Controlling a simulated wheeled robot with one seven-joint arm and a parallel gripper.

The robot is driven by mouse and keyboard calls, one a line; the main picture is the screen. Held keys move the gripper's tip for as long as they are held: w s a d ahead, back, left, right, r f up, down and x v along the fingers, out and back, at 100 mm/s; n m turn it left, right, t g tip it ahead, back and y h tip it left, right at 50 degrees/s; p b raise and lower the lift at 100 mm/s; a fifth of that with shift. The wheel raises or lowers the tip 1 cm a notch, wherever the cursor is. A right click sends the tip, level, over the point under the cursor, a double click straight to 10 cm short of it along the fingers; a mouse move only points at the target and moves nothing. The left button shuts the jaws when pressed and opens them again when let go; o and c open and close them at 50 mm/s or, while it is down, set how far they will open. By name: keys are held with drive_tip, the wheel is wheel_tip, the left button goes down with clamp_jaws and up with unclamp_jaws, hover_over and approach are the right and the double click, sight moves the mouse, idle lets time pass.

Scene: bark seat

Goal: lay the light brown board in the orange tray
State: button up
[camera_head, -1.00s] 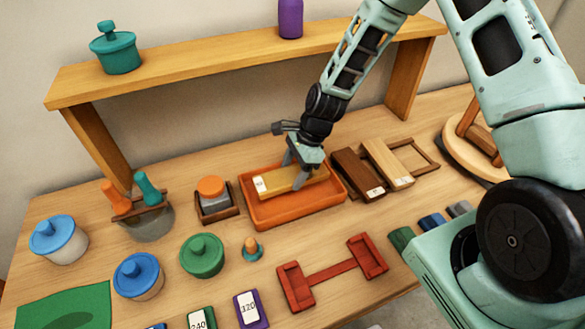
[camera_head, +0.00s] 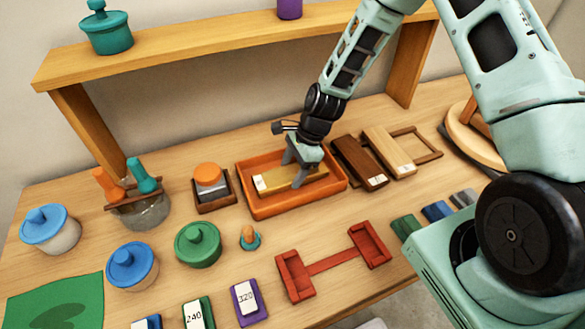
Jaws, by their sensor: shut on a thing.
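A light brown, yellowish board (camera_head: 278,180) with a white label at its left end is between the fingers of my gripper (camera_head: 303,172). My gripper is shut on it from above, near its right half. The board lies lengthwise within the outline of the orange tray (camera_head: 290,207), with tray walls showing around it. I cannot tell whether its underside touches the tray floor. My fingers hide part of the board.
A dark brown board (camera_head: 355,160) and a tan board (camera_head: 385,150) lie close right of the tray, beside a wooden frame (camera_head: 424,145). An orange-topped block in a holder (camera_head: 213,190) stands left. A red rack (camera_head: 333,262) is in front; the shelf (camera_head: 220,50) spans behind.

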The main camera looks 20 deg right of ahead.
drive_tip(key=shift+f, duration=0.25)
idle(0.6)
drive_tip(key=o, duration=1.4)
drive_tip(key=shift+o, duration=0.2)
drive_tip(key=shift+r+p, duration=2.8)
drive_tip(key=shift+r, duration=0.75)
drive_tip(key=shift+f, duration=0.1)
